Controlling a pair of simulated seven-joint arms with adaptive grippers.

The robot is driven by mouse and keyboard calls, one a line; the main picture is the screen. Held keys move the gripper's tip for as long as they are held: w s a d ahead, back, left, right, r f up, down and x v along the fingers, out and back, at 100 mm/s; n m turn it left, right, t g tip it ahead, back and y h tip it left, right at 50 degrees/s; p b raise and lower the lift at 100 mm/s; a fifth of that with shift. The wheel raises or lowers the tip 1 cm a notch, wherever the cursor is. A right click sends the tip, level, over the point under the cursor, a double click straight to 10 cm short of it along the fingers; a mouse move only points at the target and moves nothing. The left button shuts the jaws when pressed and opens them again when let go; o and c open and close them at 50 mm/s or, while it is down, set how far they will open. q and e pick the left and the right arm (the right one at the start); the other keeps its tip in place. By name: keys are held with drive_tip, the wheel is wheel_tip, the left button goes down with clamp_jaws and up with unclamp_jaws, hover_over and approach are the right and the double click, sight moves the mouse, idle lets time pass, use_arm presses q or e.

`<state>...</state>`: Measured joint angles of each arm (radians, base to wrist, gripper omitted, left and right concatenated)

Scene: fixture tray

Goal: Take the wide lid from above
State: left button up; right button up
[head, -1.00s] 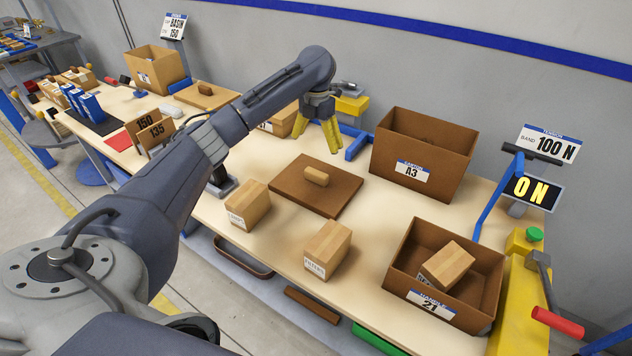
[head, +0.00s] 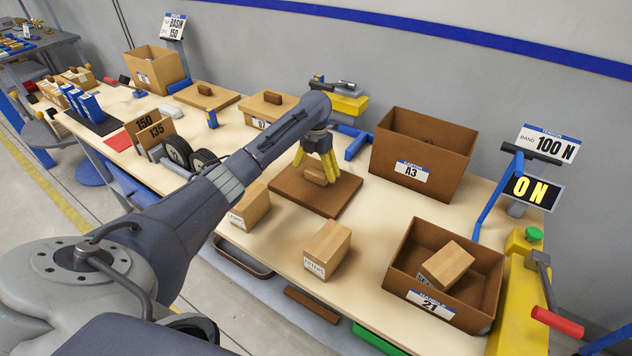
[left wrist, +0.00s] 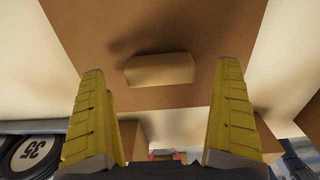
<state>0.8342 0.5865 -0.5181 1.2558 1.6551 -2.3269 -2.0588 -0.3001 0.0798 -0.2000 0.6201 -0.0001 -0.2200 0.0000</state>
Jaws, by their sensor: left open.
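The wide lid, a flat brown board (head: 325,205), lies on the table with a light block handle (head: 312,179) on top. My left gripper (head: 316,175) is open over it, its yellow fingers pointing down at the handle. In the left wrist view the handle (left wrist: 160,69) shows between the two spread fingertips (left wrist: 161,72), with the brown lid (left wrist: 165,30) around it. I see no clear contact between fingers and handle. My right gripper is not in view.
Small cartons (head: 327,250) stand in front of the lid. An open A3 box (head: 385,160) stands behind right, and an open box with a carton inside (head: 415,297) at front right.

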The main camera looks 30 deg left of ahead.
sight(316, 172)
use_arm(q)
drive_tip(key=shift+f, duration=1.5)
drive_tip(key=c, duration=1.3)
